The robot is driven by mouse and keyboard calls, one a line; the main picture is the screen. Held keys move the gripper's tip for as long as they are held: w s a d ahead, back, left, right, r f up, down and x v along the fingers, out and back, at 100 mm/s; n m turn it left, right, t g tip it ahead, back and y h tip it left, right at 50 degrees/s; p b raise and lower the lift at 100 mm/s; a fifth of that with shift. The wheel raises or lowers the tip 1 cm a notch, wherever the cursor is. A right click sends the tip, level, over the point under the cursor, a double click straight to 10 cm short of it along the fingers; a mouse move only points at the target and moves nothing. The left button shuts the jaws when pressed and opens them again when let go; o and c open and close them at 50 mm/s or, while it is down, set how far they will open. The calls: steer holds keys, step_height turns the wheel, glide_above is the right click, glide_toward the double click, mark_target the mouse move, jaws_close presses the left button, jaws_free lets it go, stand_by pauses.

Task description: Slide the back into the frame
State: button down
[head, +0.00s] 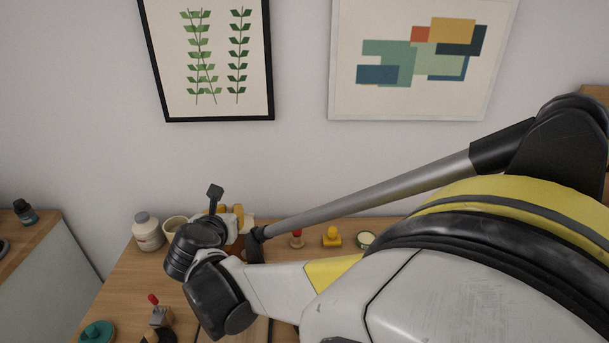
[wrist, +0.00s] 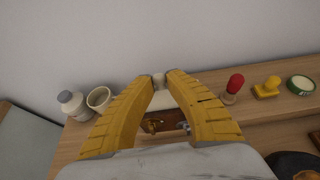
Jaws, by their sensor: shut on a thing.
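My gripper (wrist: 163,77) has yellow ribbed fingers that come together on a small pale piece (wrist: 159,82) at their tips. Most of that piece is hidden, so I cannot tell whether it is the back. Below it, between the fingers, a brown wooden thing (wrist: 157,124) with brass-coloured and grey metal parts shows; I cannot tell whether it is the frame. In the head view my gripper (head: 222,211) is over the back of the wooden desk (head: 120,285), mostly hidden by my wrist.
A white bottle (head: 148,233) and cream cup (head: 173,227) stand left of my gripper. A red-handled stamp (head: 297,240), yellow stamp (head: 332,238) and green-rimmed tin (head: 365,239) stand right. A teal round thing (head: 97,332) and red-tipped item (head: 159,314) lie nearer. The wall is close behind.

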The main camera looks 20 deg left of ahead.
steer(key=shift+f+b, duration=1.95)
steer(key=shift+f, duration=1)
steer(key=c, duration=1.3)
jaws_free()
steer(key=shift+c, duration=0.2)
